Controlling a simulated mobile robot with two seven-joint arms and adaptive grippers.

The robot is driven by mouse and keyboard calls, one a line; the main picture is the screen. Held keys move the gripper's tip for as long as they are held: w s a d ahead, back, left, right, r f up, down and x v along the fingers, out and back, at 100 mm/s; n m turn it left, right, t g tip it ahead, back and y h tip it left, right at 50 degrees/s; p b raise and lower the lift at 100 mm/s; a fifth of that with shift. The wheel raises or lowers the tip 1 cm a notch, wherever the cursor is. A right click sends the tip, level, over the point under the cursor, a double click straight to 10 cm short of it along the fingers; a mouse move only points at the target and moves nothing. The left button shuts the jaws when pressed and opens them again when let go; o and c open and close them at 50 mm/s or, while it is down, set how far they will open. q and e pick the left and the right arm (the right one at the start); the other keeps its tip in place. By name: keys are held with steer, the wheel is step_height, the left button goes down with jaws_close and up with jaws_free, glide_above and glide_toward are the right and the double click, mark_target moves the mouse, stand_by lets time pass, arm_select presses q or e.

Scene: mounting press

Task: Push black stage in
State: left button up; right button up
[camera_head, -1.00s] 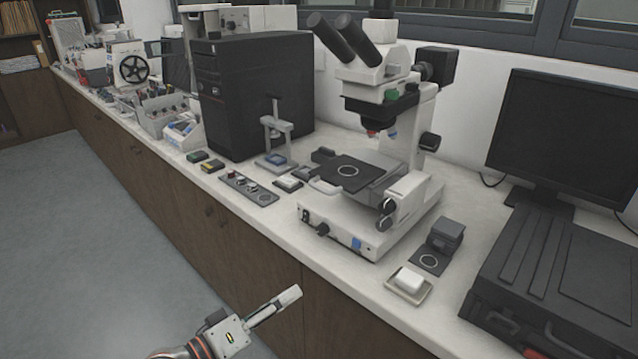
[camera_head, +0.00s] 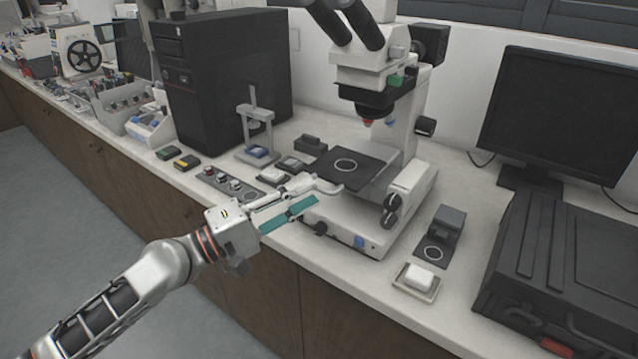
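The black stage (camera_head: 372,162) is a flat dark plate with a white ring on it. It sits on the microscope (camera_head: 396,112), under the objectives, and sticks out to the left of the column. A pale curved handle (camera_head: 330,188) is at its front left corner. My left gripper (camera_head: 308,193) is in front of the stage, its fingertips close to the handle. Its two fingers are apart, and a teal pad shows on the lower one. Nothing shows between them. I cannot tell whether a fingertip touches the handle. My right gripper is not in view.
A black computer tower (camera_head: 225,85), a small press stand (camera_head: 257,125) and a control strip (camera_head: 228,185) are to the left. A small black block (camera_head: 446,225), a white dish (camera_head: 417,280), a monitor (camera_head: 560,115) and a black case (camera_head: 570,265) are to the right.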

mark_target(319, 186)
arm_select(q)
steer(key=shift+p+x, duration=0.45)
steer(key=shift+x, duration=1.45)
steer(key=shift+w, duration=0.1)
jaws_close()
